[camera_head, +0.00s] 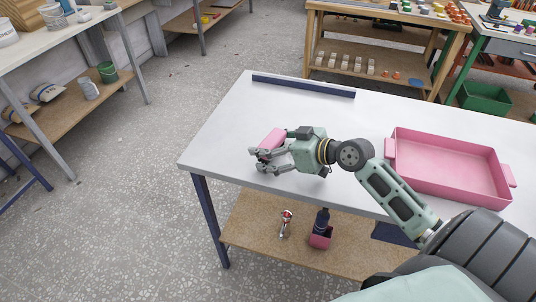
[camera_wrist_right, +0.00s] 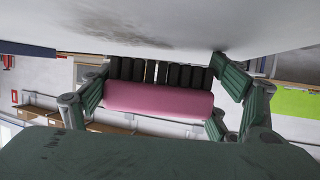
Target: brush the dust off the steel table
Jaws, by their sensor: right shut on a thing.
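The steel table (camera_head: 225,115) has a pale top and dark blue legs. My right gripper (camera_head: 259,158) is above its near left part, shut on a brush (camera_head: 273,138) with a pink body. In the right wrist view the brush (camera_wrist_right: 160,98) lies crosswise between the fingers, its black bristles toward the tabletop (camera_wrist_right: 230,25). I cannot tell whether the bristles touch it. A dark dust patch (camera_wrist_right: 112,28) shows on the tabletop there; in the head view no dust is clear. My left gripper is not in view.
A pink tray (camera_head: 400,133) stands on the table's right. A dark blue strip (camera_head: 300,87) runs along the back edge. The tabletop's left and middle are otherwise clear.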

